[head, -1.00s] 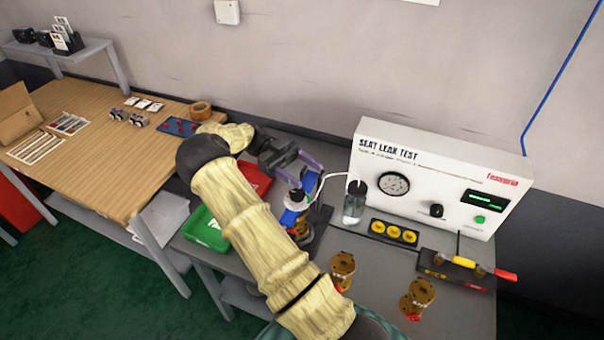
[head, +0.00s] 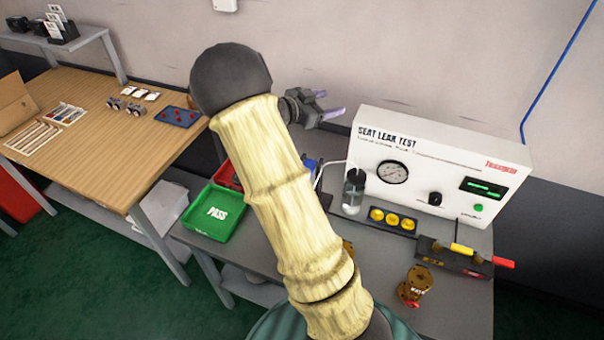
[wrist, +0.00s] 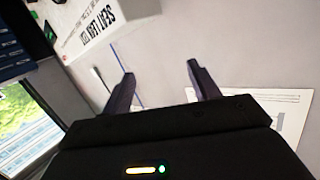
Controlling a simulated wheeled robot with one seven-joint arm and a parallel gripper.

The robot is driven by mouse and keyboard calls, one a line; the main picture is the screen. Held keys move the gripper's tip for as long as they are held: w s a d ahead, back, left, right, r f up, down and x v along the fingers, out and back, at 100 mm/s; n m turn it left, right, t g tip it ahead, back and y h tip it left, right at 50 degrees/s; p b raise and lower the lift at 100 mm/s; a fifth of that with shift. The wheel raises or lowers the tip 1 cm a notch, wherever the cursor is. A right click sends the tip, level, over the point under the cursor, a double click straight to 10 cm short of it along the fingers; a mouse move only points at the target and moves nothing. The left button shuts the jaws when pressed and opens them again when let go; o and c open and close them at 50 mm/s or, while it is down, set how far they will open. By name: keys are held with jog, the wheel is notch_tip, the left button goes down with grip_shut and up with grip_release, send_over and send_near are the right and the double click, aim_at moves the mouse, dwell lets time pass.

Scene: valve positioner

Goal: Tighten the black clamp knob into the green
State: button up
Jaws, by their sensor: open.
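My gripper (head: 335,101) is open and empty, raised in front of the wall above and behind the test bench. In the wrist view its two dark fingers (wrist: 160,72) are spread apart with nothing between them. The black clamp knob is not visible; my arm covers most of the clamp stand. Only a blue part (head: 309,164) shows beside my arm, seemingly from that stand. The white seat leak test box (head: 450,165) stands on the bench with a dial gauge (head: 392,172), a black panel knob (head: 435,199) and a green-lit display (head: 483,188).
A green PASS tray (head: 218,212) and a partly hidden red tray (head: 226,175) are left of my arm. A bottle (head: 353,192), yellow caps (head: 392,218), a brass valve (head: 415,284) and a bar with a red handle (head: 470,255) occupy the right side.

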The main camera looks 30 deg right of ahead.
jog(key=a+f+n+t+y, duration=0.3)
jog(key=a+n+t+y, duration=0.4)
jog(key=a+n+y, duration=0.8)
jog(key=s+a+f+n+g, duration=0.1)
jog(key=s+a+f+g, duration=0.1)
jog(key=s+a, duration=0.4)
jog(key=s+a+f+n+g, duration=0.1)
jog(key=s+a, duration=0.5)
jog(key=s, duration=0.8)
jog(key=n+g, duration=0.1)
jog(key=g, duration=0.1)
jog(key=shift+s+a+f+n+g+y, duration=0.2)
jog(key=shift+s+f+n+g+y, duration=0.1)
jog(key=shift+f+g, duration=0.1)
